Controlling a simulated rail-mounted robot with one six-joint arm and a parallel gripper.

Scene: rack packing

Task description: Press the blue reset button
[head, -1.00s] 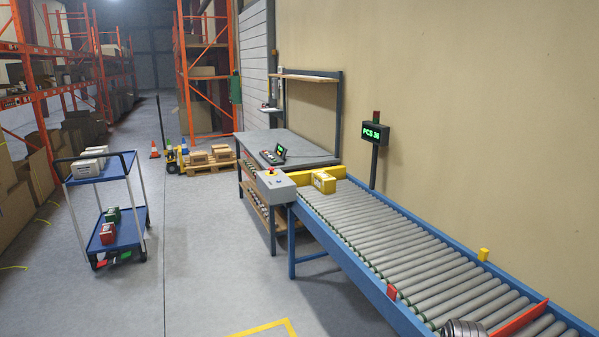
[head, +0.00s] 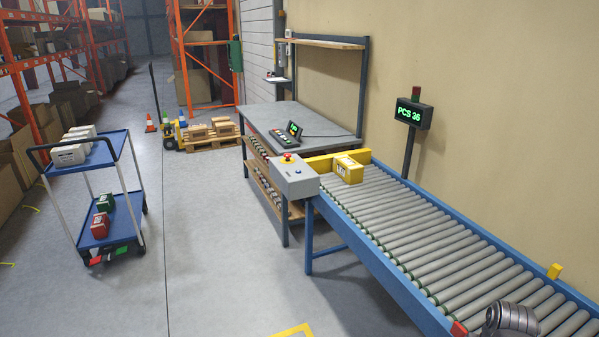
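A grey control box (head: 292,181) is fixed at the near corner of the conveyor's far end, beside the workbench. A red mushroom button on a yellow base (head: 287,158) sits on its top. A small blue button (head: 298,169) shows just in front of the red one on the box's top. Part of my arm shows at the bottom right edge, over the near end of the conveyor. My gripper is not in view.
A roller conveyor (head: 420,245) carries a yellow box (head: 348,170) against a yellow end stop, right of the control box. A workbench (head: 290,118) holds a small console (head: 290,133). A blue trolley (head: 90,158) stands left. The floor between is clear.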

